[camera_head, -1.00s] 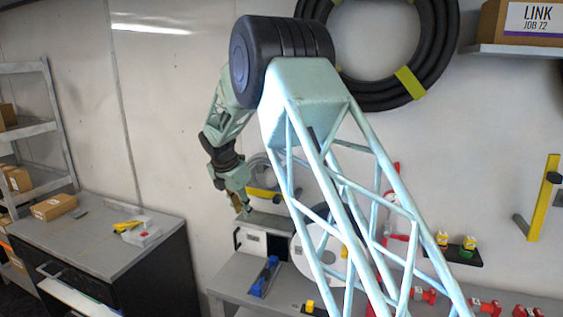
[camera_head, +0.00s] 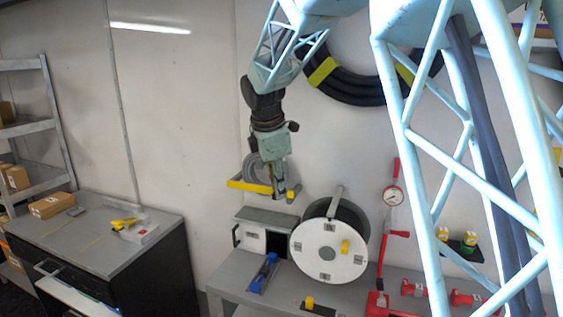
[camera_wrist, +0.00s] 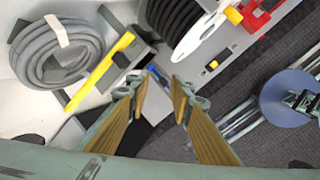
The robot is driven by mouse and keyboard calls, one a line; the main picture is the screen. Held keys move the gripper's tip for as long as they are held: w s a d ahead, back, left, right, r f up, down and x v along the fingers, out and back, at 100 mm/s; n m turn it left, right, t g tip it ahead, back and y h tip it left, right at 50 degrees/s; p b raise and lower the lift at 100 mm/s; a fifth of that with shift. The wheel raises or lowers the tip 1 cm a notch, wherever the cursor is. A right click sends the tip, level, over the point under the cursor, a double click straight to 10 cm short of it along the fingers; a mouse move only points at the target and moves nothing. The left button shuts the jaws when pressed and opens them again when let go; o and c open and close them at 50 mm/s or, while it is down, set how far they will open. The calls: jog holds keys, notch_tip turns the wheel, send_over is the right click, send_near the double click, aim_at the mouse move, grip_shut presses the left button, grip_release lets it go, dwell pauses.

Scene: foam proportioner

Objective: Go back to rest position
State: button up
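My gripper (camera_head: 286,194) hangs pointing down in front of the back wall, above the bench and the white box with a grey top (camera_head: 264,217). In the wrist view my gripper (camera_wrist: 160,90) is open. Its two fingers are apart and nothing is between them. My arm's lattice link crosses the right side of the head view and hides part of the bench and wall.
A grey hose coil hangs at a yellow bracket (camera_head: 248,186), just left of my gripper in the head view. A white-faced reel (camera_head: 328,250), a blue tool (camera_head: 264,272) and a red gauge stand (camera_head: 393,197) are at the bench. A dark-fronted cabinet (camera_head: 150,275) stands left.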

jog(key=s+d+r+m+b, duration=0.1)
jog(key=s+d+r+m, duration=0.3)
jog(key=s, duration=0.5)
jog(key=s+d+r+m+b, duration=0.1)
jog(key=s+d+r+m, duration=0.15)
jog(key=s+d, duration=0.55)
jog(key=s+d+r+m+b, duration=0.15)
jog(key=s+d+m, duration=0.25)
jog(key=s, duration=0.6)
jog(key=s+d+f+m+b, duration=0.1)
jog(key=s+d+f+m, duration=0.1)
jog(key=s, duration=0.7)
jog(key=s+d+f+m, duration=0.2)
jog(key=s+m, duration=0.3)
jog(key=s, duration=0.5)
jog(key=s+d+f+m+y+b, duration=0.1)
jog(key=s+d+f+m, duration=0.1)
jog(key=s, duration=0.8)
jog(key=shift+s+f+m+b, duration=0.2)
jog(key=shift+f+m+b, duration=0.1)
jog(key=shift+f+m, duration=0.5)
